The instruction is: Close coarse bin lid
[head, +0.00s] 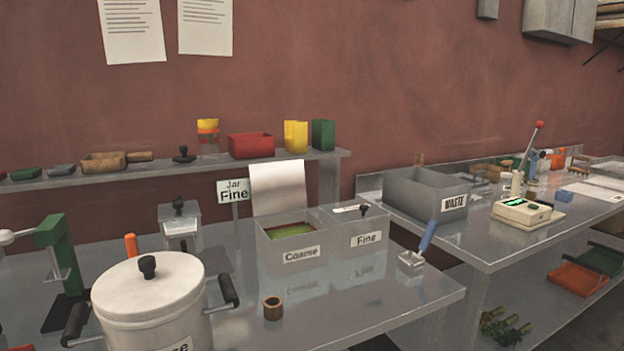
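The coarse bin (291,247) is a grey box labelled "Coarse" on the metal table. Its top is open and green powder (292,230) shows inside. A pale panel (278,188) stands upright at its back edge and looks like its raised lid; no knob shows on it. The fine bin (362,235), labelled "Fine", adjoins it on the right. Its lid with a black knob (364,210) lies shut. Neither of my grippers is in view.
A large white pot (150,295) with a lid stands front left. A small brown cup (273,307) and a blue-handled scoop (412,260) are near the bins. A grey waste box (425,196) stands behind right. The table front right is clear.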

